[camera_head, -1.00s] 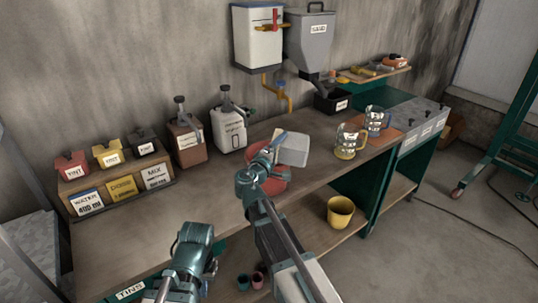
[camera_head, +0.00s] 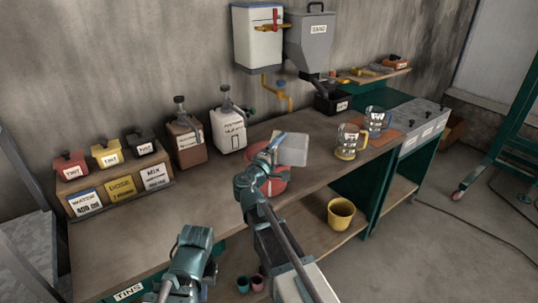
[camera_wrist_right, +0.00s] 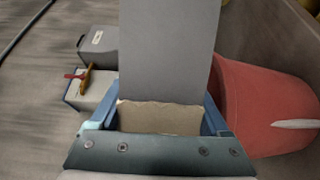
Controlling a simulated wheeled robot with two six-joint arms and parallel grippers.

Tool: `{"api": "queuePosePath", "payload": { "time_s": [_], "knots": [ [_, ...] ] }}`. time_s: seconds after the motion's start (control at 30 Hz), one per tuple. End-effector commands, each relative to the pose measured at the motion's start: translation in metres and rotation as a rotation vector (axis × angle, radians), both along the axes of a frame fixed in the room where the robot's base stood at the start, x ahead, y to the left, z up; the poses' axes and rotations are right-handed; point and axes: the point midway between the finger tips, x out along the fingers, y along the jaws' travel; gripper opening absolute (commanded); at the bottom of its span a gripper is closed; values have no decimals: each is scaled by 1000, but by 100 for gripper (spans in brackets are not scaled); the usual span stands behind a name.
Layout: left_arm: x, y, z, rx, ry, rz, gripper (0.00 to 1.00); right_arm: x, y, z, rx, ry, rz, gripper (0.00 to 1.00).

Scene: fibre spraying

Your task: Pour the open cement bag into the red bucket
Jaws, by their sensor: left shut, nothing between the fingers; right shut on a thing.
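The pale grey cement bag (camera_head: 291,149) is in my right gripper (camera_head: 272,146), above the red bucket (camera_head: 276,187) on the bench. The bag looks tilted in the head view. In the right wrist view, the bag's grey side (camera_wrist_right: 170,50) and a beige part (camera_wrist_right: 160,117) lie between the fingers of my right gripper (camera_wrist_right: 160,120). The red bucket (camera_wrist_right: 265,105) is close on the right there. I cannot see its inside or any cement falling. My left gripper (camera_head: 190,243) is shut and empty, low in front of the bench and apart from the bag and bucket.
A white jerrycan (camera_head: 229,130) and a brown can (camera_head: 187,143) stand behind the bucket. Two glass jugs (camera_head: 347,142) stand to its right. A grey hopper (camera_head: 310,45) hangs on the wall. A yellow bucket (camera_head: 341,213) is on the lower shelf. The bench front left is clear.

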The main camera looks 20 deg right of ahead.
Motion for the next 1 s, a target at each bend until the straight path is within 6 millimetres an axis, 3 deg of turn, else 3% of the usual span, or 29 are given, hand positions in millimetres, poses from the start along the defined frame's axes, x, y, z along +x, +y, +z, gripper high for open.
{"api": "queuePosePath", "payload": {
  "time_s": [1.0],
  "knots": [
    [0, 0, -4, 0, 0, 0, 0, 2, 4, 3, -104, 49, 0, 0]
  ]
}}
